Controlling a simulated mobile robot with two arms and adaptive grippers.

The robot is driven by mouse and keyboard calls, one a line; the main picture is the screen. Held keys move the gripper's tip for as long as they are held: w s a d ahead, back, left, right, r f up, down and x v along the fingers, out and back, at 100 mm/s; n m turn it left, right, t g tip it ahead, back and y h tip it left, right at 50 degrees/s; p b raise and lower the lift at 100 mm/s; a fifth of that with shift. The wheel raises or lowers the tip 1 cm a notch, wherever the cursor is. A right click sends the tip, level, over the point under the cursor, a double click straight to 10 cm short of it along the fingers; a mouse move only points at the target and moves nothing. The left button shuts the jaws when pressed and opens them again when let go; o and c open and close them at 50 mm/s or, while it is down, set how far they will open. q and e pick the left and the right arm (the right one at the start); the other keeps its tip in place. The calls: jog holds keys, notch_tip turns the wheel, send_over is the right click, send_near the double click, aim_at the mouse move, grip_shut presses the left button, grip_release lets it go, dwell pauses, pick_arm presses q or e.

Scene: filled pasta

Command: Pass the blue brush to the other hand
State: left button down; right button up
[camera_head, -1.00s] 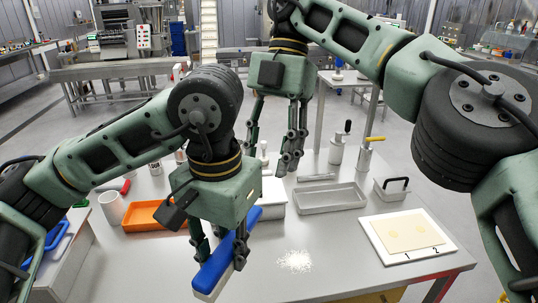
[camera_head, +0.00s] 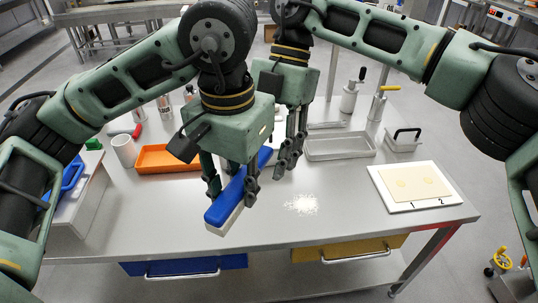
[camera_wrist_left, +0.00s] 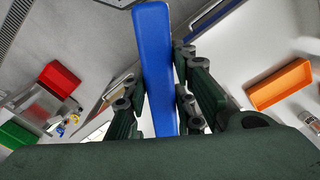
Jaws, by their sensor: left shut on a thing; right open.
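The blue brush (camera_head: 227,200) has a long blue back with a pale underside. My left gripper (camera_head: 232,186) is shut on it and holds it above the steel table, slanting from near left to far right. In the left wrist view the brush (camera_wrist_left: 154,50) stands out between the fingers of my left gripper (camera_wrist_left: 156,105). My right gripper (camera_head: 288,158) is open and points down just right of the brush's far end. No grip of it on the brush shows; whether they touch I cannot tell.
White powder (camera_head: 301,204) lies on the steel table (camera_head: 330,225) right of the brush. An orange tray (camera_head: 168,167) and white cup (camera_head: 124,151) stand left. A metal tray (camera_head: 340,157) and white board (camera_head: 412,205) with a dough sheet lie right. The front middle is clear.

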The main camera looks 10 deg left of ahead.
jog(key=shift+s+f, duration=0.2)
jog(key=shift+f, duration=0.3)
pick_arm(q)
jog(key=shift+a, duration=0.1)
pick_arm(e)
grip_shut()
pick_arm(q)
jog(key=c, duration=1.3)
grip_release()
jog(key=shift+c, duration=0.2)
